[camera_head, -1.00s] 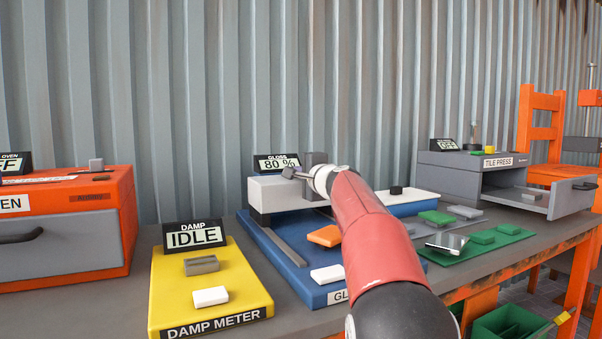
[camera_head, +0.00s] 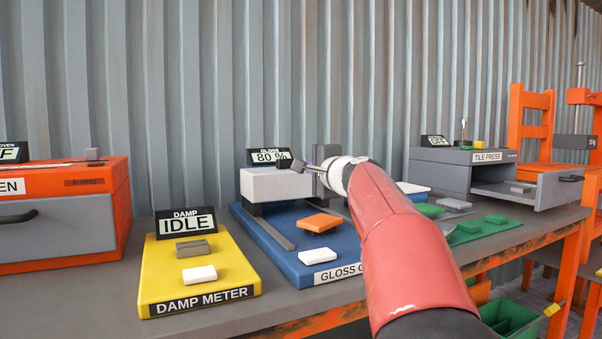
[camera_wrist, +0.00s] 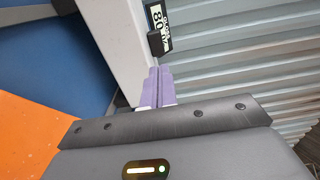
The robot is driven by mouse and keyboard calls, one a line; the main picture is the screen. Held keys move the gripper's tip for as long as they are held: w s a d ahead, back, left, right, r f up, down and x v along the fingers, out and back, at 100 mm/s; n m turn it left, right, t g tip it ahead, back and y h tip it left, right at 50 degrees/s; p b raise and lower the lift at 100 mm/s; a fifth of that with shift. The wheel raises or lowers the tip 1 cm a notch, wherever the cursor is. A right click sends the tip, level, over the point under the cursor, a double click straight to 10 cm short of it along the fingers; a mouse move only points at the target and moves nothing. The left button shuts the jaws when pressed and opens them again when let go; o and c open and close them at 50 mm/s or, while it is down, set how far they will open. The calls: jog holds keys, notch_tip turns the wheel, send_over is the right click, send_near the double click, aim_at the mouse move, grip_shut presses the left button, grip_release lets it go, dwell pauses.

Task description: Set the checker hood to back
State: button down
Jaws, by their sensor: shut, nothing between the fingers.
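The gloss checker has a blue base (camera_head: 290,262) and a white hood (camera_head: 270,185) across its far end, over a dark rail. Its display (camera_head: 269,157) reads 80 %. A small dark block (camera_head: 298,166) shows at the hood's right top edge, beside my fingertips. My gripper (camera_head: 308,164) is at the hood's right end, its fingers pointing left. In the wrist view, the shut, empty purple fingers (camera_wrist: 155,86) lie beside the white hood (camera_wrist: 112,35). Whether they touch it is unclear. My arm hides the base's right part.
An orange tile (camera_head: 319,223) and a white tile (camera_head: 317,254) lie on the blue base. The yellow damp meter (camera_head: 215,265) stands to the left, with the orange oven (camera_head: 110,205) beyond. The tile press (camera_head: 450,165) with an open drawer stands right. A corrugated wall is close behind.

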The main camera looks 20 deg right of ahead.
jog(key=s, duration=0.3)
jog(key=shift+s+b, duration=0.3)
jog(key=shift+f, duration=0.1)
